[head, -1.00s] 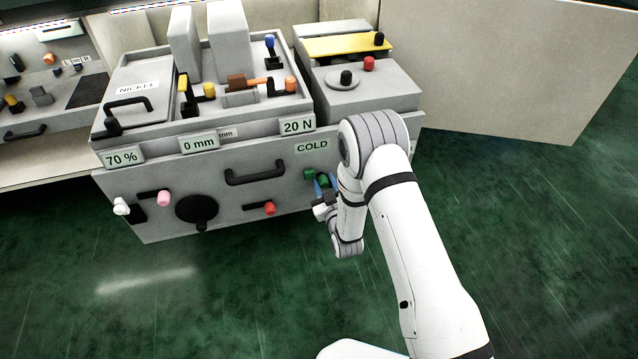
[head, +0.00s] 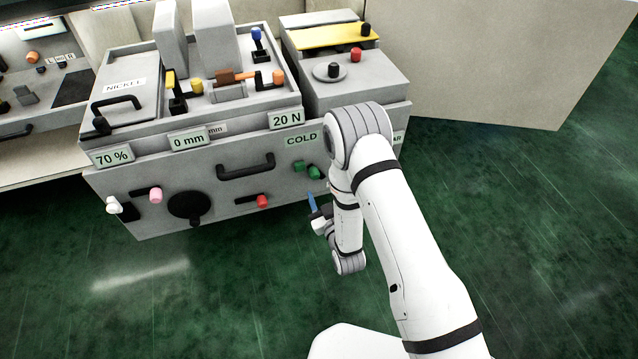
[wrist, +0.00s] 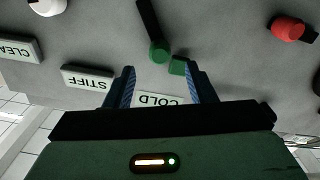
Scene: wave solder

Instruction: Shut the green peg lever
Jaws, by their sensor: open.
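The green peg lever (wrist: 159,51) shows in the wrist view as a round green knob on a black arm slanting up and left. A small green block (wrist: 177,66) sits right beside the knob, nearly touching it. In the head view the green parts (head: 314,172) are on the machine's front, below the COLD label (head: 302,139). My gripper (wrist: 163,82) is open and empty. In the wrist view its blue-padded fingers point toward the panel, with the knob and block between their lines just past the tips. In the head view my gripper (head: 315,208) is below the green parts, apart from them.
A red knob (head: 262,202) and a black handle (head: 246,167) are on the panel left of the green parts. A white knob (wrist: 47,6) and a STIFF label (wrist: 87,78) show in the wrist view. The green floor before the machine is clear.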

